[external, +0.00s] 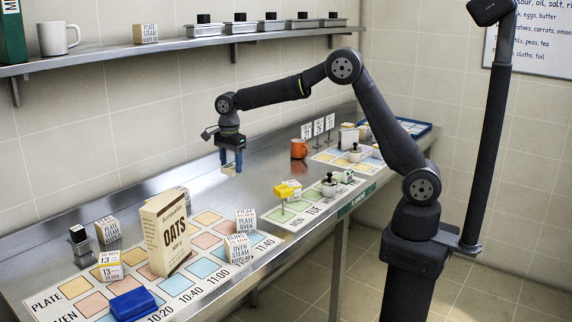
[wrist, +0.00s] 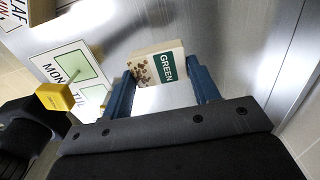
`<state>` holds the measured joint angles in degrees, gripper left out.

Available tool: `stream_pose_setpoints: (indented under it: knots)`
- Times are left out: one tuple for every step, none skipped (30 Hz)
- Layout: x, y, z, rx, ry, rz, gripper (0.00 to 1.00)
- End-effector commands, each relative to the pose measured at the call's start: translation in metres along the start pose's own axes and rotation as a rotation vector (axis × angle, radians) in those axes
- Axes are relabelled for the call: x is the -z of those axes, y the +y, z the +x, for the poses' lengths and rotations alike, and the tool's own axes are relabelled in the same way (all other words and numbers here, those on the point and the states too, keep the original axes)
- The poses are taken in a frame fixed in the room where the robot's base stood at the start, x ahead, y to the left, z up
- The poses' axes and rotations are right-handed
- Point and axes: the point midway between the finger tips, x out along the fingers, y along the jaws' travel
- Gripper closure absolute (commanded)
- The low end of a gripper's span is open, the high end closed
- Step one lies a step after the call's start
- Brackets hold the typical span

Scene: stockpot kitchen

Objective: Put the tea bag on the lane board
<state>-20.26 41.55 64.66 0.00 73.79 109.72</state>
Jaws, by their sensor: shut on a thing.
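My gripper (external: 231,163) is shut on a small pale packet (external: 230,170), held above the steel counter in the external view. In the wrist view the packet (wrist: 158,66) sits between the blue fingers (wrist: 162,82). It has a green label reading GREEN and brown specks, and appears to be the tea bag. The board with PLATE and OVEN rows and time columns (external: 200,267) appears to be the lane board. It lies at the front left, below and to the left of my gripper. Part of it is hidden behind the boxes standing on it.
An OATS box (external: 167,233), small labelled blocks (external: 110,266) and a blue object (external: 132,304) stand on the board. A MON/TUE board (external: 310,215) with a yellow-topped piece (external: 288,190) lies right of my gripper. An orange mug (external: 299,148) stands farther back. A shelf (external: 180,45) runs above.

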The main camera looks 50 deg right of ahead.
Motion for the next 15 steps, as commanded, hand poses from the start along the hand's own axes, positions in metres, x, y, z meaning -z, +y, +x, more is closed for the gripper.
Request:
stream_pose_setpoints:
  knots:
    - [0.001, 0.0, -0.001, 0.0, 0.0, 0.0, 0.66]
    - [0.001, 0.0, -0.001, 0.0, 0.0, 0.0, 0.66]
    - [0.002, 0.0, -0.001, 0.0, 0.0, 0.0, 0.66]
    - [0.002, 0.0, -0.001, 0.0, 0.0, 0.0, 0.66]
    - [0.001, 0.0, -0.002, 0.0, 0.0, 0.0, 0.66]
    - [0.001, 0.0, -0.003, 0.0, 0.0, 0.0, 0.66]
    - [0.001, 0.0, -0.005, 0.001, 0.0, 0.0, 0.66]
    - [0.001, 0.0, -0.008, 0.001, 0.0, 0.0, 0.66]
    - [0.001, 0.0, -0.014, 0.002, -0.001, 0.0, 0.66]
    - [0.001, -0.001, -0.019, 0.004, -0.001, 0.0, 0.66]
    - [0.001, -0.001, -0.025, 0.004, -0.001, 0.0, 0.66]
    - [0.001, -0.001, -0.032, 0.004, -0.002, 0.0, 0.66]
    - [0.001, -0.001, -0.036, 0.003, -0.001, 0.0, 0.66]
    - [0.001, -0.001, -0.042, 0.003, -0.001, 0.0, 0.66]
    - [0.001, -0.001, -0.05, 0.004, -0.001, 0.0, 0.66]
